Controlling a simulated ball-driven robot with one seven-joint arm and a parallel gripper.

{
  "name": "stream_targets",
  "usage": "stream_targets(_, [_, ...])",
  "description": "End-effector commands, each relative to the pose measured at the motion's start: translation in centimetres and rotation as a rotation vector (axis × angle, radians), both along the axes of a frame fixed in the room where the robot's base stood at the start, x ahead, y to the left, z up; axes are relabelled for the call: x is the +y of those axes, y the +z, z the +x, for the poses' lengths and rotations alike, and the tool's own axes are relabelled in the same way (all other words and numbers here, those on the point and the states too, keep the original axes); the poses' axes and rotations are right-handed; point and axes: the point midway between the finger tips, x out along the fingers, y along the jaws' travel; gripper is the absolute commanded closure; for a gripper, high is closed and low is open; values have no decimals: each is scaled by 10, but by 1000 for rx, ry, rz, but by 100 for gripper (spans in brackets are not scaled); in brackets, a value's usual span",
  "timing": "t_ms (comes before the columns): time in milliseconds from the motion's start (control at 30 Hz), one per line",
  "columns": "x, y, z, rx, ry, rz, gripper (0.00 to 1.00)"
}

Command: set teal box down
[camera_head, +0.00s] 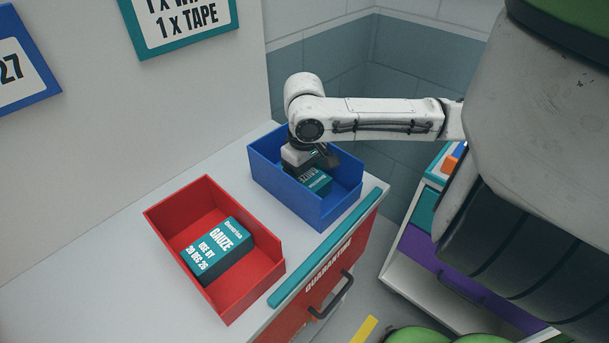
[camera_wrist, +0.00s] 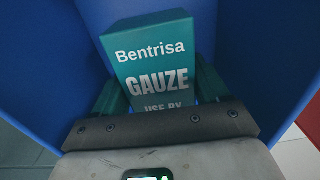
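The teal box (camera_wrist: 155,60), labelled "Bentrisa GAUZE", is inside the blue bin (camera_head: 335,212). In the head view the teal box (camera_head: 318,181) shows partly below my gripper (camera_head: 322,163). In the wrist view my gripper (camera_wrist: 158,92) has one finger against each side of the box, shut on it. The blue bin's walls (camera_wrist: 40,70) rise around the box there. The lower part of the label is hidden by the gripper, and I cannot tell whether the box touches the bin floor.
A red bin (camera_head: 178,212) with another teal gauze box (camera_head: 220,250) stands to the left on the white counter (camera_head: 120,285). A wall (camera_head: 120,130) rises behind. A cart with a purple drawer (camera_head: 440,262) stands to the right.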

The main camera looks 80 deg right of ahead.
Motion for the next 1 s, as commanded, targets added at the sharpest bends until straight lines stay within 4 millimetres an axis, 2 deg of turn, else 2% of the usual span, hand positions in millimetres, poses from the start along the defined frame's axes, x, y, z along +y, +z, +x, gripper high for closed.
stream_targets(33, [0,0,0,0,0,0,21])
stream_targets(233, [0,0,0,0,0,0,2])
stream_targets(467, [0,1,0,0,0,0,1])
stream_targets(600, [0,9,0,-1,1,-1,1])
stream_targets(767, [-1,34,0,-2,2,-3,1])
stream_targets(1000, [0,85,1,-2,2,-3,1])
